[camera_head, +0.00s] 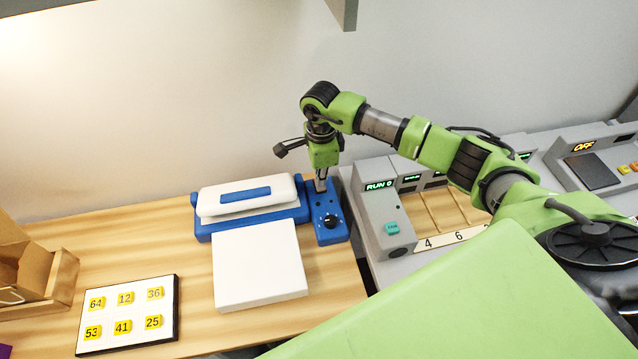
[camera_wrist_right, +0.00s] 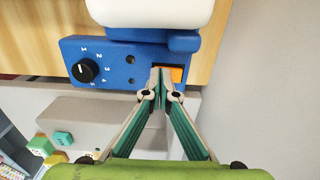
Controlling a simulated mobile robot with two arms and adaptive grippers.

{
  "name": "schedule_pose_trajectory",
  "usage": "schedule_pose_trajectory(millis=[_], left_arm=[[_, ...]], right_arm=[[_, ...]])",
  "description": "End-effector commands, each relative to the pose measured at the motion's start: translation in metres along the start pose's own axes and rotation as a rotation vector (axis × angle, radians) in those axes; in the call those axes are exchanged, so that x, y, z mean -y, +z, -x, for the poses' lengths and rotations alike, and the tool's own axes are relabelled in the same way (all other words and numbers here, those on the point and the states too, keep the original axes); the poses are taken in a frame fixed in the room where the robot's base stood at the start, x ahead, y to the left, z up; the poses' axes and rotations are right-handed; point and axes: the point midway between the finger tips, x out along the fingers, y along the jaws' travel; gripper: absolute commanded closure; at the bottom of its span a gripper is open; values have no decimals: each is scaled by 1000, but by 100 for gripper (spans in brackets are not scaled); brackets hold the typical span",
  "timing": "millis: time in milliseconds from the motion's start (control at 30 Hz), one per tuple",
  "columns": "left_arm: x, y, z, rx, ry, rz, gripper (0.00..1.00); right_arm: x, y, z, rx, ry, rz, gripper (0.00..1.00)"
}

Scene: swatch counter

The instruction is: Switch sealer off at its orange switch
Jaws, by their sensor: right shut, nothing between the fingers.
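The sealer (camera_head: 207,231) is blue with a white top and stands at the back of the wooden counter. Its blue control panel (camera_head: 328,232) is at its right end, with a black dial (camera_head: 331,221). In the right wrist view the panel (camera_wrist_right: 117,62) shows the dial (camera_wrist_right: 85,71) with numbers around it and the orange switch (camera_wrist_right: 174,74). My right gripper (camera_head: 321,186) points down over the far end of the panel. In the wrist view its shut, empty fingertips (camera_wrist_right: 163,72) are at the switch and cover its left part. I cannot tell whether they touch it. My left gripper is out of view.
A white block (camera_head: 260,268) lies in front of the sealer. A white board (camera_head: 158,333) with yellow number tags lies at the front left, near a wooden box (camera_head: 62,275). A grey machine (camera_head: 379,215) reading RUN 0 stands close to the panel's right.

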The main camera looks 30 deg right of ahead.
Motion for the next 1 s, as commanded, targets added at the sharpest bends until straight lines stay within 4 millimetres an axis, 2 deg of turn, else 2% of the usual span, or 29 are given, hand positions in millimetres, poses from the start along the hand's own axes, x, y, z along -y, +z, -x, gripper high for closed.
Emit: schedule_pose_trajectory(millis=[267,1000], left_arm=[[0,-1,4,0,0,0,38],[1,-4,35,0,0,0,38]], right_arm=[[0,0,6,-1,0,0,100],[0,0,66,-1,0,0,100]])
